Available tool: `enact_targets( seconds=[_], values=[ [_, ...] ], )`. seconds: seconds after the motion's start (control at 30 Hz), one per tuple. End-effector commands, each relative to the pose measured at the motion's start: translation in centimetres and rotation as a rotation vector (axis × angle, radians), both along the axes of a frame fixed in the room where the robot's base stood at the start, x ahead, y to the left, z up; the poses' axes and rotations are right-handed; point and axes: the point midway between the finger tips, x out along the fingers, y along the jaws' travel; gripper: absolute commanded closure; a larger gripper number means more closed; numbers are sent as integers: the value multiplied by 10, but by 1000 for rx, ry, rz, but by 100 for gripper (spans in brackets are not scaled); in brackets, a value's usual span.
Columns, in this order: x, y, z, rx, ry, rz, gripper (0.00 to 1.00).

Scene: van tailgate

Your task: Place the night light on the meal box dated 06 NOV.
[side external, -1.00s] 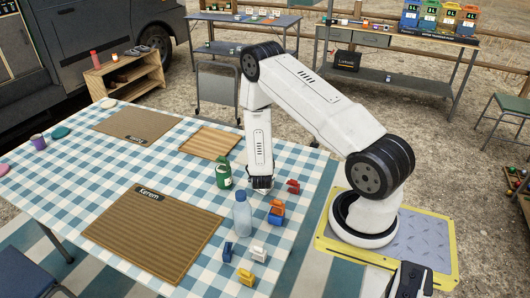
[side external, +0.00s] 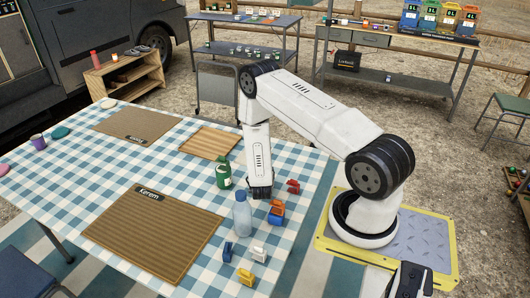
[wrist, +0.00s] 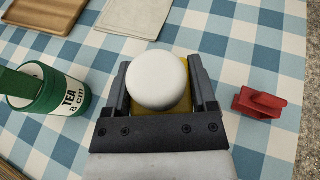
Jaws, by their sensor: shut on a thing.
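My gripper (wrist: 160,92) is shut on a round white thing (wrist: 157,80), which I take to be the night light. Yellow shows below and around the white dome between the fingers; I cannot tell whether it is the light's base or something beneath it. In the side view my gripper (side external: 259,192) points down low over the checked table, just right of a green canister (side external: 223,176), and hides the held thing. I can read no 06 NOV date on anything and cannot identify the meal box.
A red block-like item (wrist: 262,102) lies right of my gripper. A clear blue bottle (side external: 242,217) and orange, blue, white and yellow small items stand nearer the camera. A wooden tray (side external: 208,143) and a brown mat labelled Kerem (side external: 150,235) lie on the table.

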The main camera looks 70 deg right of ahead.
Motion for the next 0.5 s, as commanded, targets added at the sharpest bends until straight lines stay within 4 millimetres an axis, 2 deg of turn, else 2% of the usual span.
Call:
enact_targets(
  seconds=[0.27, 0.3, 0.37, 0.4, 0.5],
  values=[
    [0, 0, -2, 0, 0, 0, 91],
    [0, 0, -3, 0, 0, 0, 24],
    [0, 0, -3, 0, 0, 0, 5],
    [0, 0, -3, 0, 0, 0, 0],
    [0, 0, -2, 0, 0, 0, 0]
  ],
)
